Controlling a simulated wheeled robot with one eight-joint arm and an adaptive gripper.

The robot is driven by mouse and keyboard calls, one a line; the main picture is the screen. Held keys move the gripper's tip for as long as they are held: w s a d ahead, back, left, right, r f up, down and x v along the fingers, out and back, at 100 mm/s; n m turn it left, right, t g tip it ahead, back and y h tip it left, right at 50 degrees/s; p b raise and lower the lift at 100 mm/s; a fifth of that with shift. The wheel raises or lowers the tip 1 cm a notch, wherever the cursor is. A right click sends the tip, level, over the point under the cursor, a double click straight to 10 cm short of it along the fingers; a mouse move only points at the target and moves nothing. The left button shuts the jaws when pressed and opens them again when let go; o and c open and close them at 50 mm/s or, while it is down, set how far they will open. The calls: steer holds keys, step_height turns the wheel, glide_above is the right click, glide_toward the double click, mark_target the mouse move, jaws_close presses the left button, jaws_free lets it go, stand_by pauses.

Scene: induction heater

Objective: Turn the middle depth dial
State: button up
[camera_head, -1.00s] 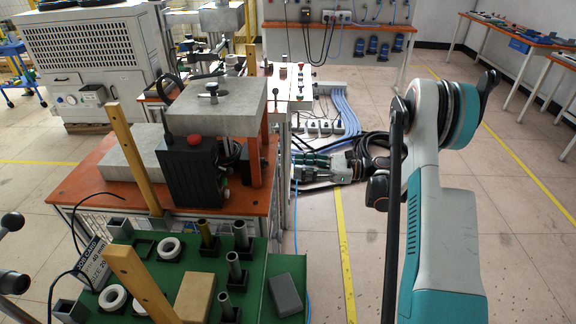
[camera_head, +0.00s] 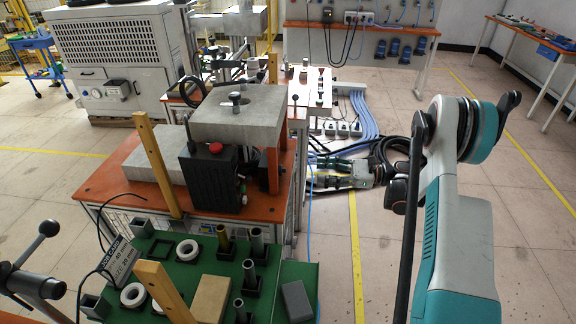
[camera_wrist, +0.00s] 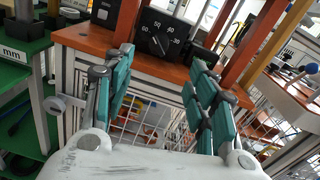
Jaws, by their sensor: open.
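In the wrist view, a black panel with white scale numbers and a small dial (camera_wrist: 158,44) stands on the orange bench top, beyond my fingers. I cannot tell from the frames whether this is the middle depth dial. My gripper (camera_wrist: 160,68) is open and empty, with its teal fingers spread below and in front of the panel, apart from it. In the head view my gripper (camera_head: 325,173) is to the right of the orange bench (camera_head: 110,185). The dial face is hidden there. A black box with a red button (camera_head: 215,148) stands on that bench.
A green table (camera_head: 190,272) with white rings, metal tubes and a tan block is at the front. A wire basket (camera_wrist: 150,125) lies below my fingers. Cables and power strips (camera_head: 340,128) lie on the floor behind my gripper.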

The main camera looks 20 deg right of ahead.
mark_target(285, 170)
steer(key=b+x, duration=0.3)
steer(key=x, duration=1)
steer(key=shift+a+f+b, duration=0.1)
steer(key=shift+b, duration=0.3)
steer(key=c, duration=1)
steer(key=shift+c, duration=0.2)
